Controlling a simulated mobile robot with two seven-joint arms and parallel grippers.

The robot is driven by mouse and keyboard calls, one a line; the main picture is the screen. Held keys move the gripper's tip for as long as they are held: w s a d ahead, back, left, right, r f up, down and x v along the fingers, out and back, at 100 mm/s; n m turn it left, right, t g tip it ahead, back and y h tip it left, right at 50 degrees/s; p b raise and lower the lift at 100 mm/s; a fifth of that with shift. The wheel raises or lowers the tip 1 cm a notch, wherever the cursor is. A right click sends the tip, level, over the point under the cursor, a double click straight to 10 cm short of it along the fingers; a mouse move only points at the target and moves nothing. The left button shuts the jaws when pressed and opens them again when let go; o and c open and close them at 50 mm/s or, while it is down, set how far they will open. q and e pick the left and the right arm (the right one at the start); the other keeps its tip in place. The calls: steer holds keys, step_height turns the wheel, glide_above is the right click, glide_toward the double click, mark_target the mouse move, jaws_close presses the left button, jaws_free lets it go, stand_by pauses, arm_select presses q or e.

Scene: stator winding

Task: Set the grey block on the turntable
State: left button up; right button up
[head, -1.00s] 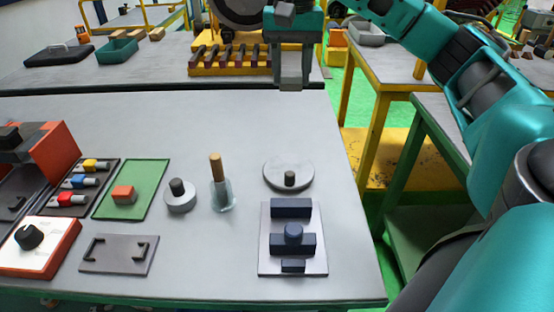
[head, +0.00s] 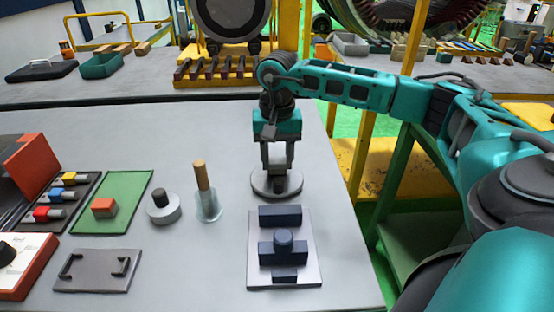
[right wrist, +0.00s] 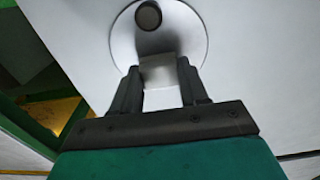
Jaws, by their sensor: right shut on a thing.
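The turntable (head: 262,190) is a pale grey round disc with a short dark peg (right wrist: 148,15), at the right of the bench in the head view. My right gripper (head: 277,165) points down over the disc from behind. It is shut on the grey block (right wrist: 161,72), a light grey piece between the two fingers in the right wrist view. In that view the turntable (right wrist: 192,35) lies beyond the block, with the peg towards the top and a dark shadow between peg and block. I cannot tell whether the block touches the disc. My left gripper is not in view.
A plate (head: 301,219) with dark blue blocks lies just in front of the turntable. A glass jar with a wooden-handled tool (head: 207,200) and a small round piece with a black knob (head: 163,209) stand to the left. Bare bench lies between them and the turntable.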

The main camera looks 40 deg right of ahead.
mark_target(277, 160)
steer(key=shift+f, duration=0.2)
steer(key=shift+f, duration=0.2)
steer(key=o, duration=1.1)
steer(key=shift+c, duration=0.2)
step_height(277, 160, up, 12)
steer(key=p, duration=0.1)
steer(key=shift+r, duration=0.25)
